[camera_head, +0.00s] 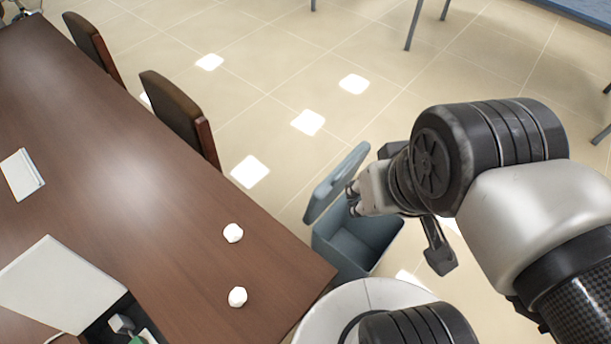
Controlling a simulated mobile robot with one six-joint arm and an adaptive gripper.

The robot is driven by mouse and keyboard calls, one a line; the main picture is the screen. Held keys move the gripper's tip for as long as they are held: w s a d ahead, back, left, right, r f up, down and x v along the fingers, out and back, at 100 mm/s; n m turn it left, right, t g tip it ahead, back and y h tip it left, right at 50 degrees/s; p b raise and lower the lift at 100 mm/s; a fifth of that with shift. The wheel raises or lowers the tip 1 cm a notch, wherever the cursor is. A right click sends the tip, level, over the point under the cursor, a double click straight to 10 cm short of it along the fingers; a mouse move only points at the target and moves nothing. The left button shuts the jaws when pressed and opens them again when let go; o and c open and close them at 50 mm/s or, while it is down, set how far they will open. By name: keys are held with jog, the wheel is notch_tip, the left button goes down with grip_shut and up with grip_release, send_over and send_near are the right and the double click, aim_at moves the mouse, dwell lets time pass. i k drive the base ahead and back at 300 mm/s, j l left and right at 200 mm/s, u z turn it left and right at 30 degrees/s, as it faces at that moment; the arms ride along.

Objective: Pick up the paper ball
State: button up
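Two white crumpled paper balls lie on the brown table (120,165) near its right corner. One paper ball (233,233) is farther from me, close to the table's edge. The other paper ball (237,297) is nearer, below it in the picture. My gripper (411,206) is to the right of both balls, beyond the table's edge and over the floor side. Its dark fingers look spread wide apart. I see nothing held in it, and neither ball is touched.
A blue-grey bin (352,250) with its lid raised stands on the floor beside the table, partly behind my gripper. A white box-like panel (60,285) and a notebook (21,174) are on the table's left. Two chairs (178,112) stand along the far edge.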

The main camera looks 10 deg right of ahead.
aim_at(238, 297)
jog(key=k+u, duration=0.1)
jog(key=u, duration=0.35)
jog(key=j+u, duration=0.1)
jog(key=u, duration=0.35)
jog(key=k+j+u, duration=0.15)
jog(key=u, duration=0.3)
